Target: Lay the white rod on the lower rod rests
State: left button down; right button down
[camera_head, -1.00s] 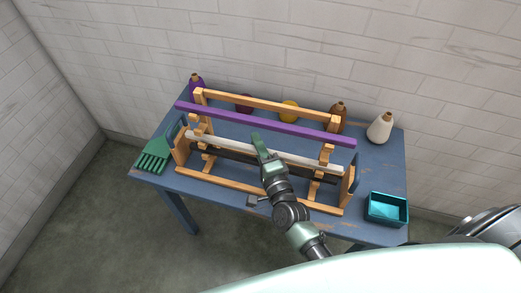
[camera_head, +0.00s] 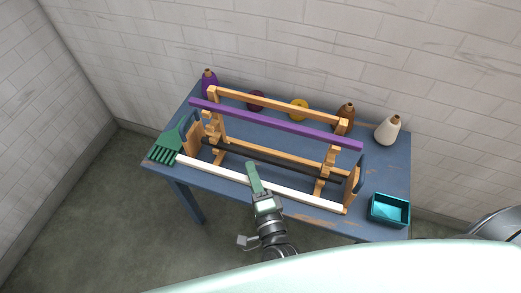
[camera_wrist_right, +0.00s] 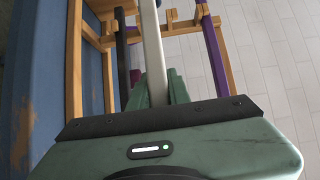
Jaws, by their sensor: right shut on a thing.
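My right gripper (camera_head: 254,180) is shut on the white rod (camera_head: 300,193) near its middle. The rod slants across the front of the wooden rack (camera_head: 268,104) and covers its front bottom beam in the head view. The rod also shows in the right wrist view (camera_wrist_right: 153,45), running away between the green fingers (camera_wrist_right: 155,90). The purple rod (camera_head: 285,126) lies across the upper part of the rack. A dark bar (camera_head: 240,151) runs lower down, behind the white rod. The stepped wooden rests (camera_head: 322,186) show at the right; the white rod is in front of them. My left gripper is not in view.
The rack stands on a blue table (camera_head: 384,165). A green comb-like piece (camera_head: 168,145) is at the left, near the rod's left end. A teal box (camera_head: 389,210) is at the right. Several yarn cones, one white (camera_head: 388,130), line the back.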

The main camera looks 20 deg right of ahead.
jog(key=s+a, duration=0.2)
jog(key=s, duration=0.1)
jog(key=s+a, duration=0.1)
jog(key=shift+s, duration=0.35)
send_near(241, 182)
jog(key=shift+s, duration=3.2)
jog(key=shift+p, duration=0.45)
jog(key=shift+w+d, duration=0.1)
